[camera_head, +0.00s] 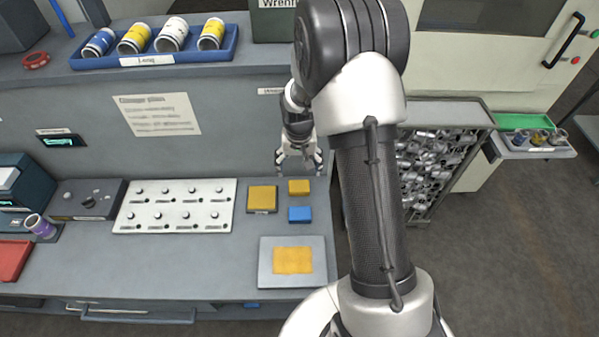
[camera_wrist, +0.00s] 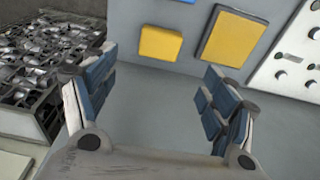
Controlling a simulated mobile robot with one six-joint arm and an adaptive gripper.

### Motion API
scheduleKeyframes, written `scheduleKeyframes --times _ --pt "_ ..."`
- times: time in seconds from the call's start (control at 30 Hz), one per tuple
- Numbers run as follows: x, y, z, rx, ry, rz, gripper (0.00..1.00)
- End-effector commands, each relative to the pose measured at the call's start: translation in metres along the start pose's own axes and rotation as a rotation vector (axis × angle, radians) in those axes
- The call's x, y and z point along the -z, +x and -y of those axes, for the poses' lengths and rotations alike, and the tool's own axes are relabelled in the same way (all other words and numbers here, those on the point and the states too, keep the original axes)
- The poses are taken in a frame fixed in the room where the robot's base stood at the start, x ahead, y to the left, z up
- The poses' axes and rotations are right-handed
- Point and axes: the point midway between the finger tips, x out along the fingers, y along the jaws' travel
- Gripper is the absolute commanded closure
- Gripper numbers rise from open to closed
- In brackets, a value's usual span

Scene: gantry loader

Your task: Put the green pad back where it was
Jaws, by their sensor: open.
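I see no green pad in either view. A small yellow block (camera_head: 299,187) and a blue block (camera_head: 300,214) lie on the grey bench, with a larger dark-edged yellow pad (camera_head: 262,198) to their left. A pale plate (camera_head: 266,275) with a yellow square (camera_head: 293,260) lies nearer the front. My gripper (camera_head: 299,167) is open and empty above the bench, just behind the small yellow block. In the wrist view my gripper (camera_wrist: 155,75) has its fingers spread, with the small yellow block (camera_wrist: 160,43) and larger yellow pad (camera_wrist: 234,38) beyond them.
A white panel with several knobs (camera_head: 175,207) lies left of the pads. A blue tray of cans (camera_head: 150,55) stands on the back shelf. A bin of metal parts (camera_head: 425,165) and a green-backed tray (camera_head: 525,122) stand at right.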

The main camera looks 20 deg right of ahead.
Motion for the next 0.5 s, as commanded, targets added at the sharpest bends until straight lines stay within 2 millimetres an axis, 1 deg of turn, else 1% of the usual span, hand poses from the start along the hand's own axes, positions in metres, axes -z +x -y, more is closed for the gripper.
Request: scheduleKeyframes --times 0.07,0.17,0.27,0.3,0.37,0.4,0.47,0.5 --pt "0.000 -0.010 0.001 0.001 -0.004 -0.005 0.22" --pt "-0.003 -0.037 0.005 0.006 -0.022 -0.022 0.22" --pt "-0.013 -0.082 0.010 0.015 -0.053 -0.049 0.22" --pt "-0.020 -0.103 0.011 0.019 -0.069 -0.062 0.22" --pt "-0.032 -0.133 0.014 0.025 -0.093 -0.081 0.22" --pt "-0.042 -0.151 0.014 0.029 -0.111 -0.092 0.22" --pt "-0.059 -0.178 0.015 0.035 -0.135 -0.109 0.22" --pt "-0.070 -0.194 0.015 0.039 -0.152 -0.122 0.22"
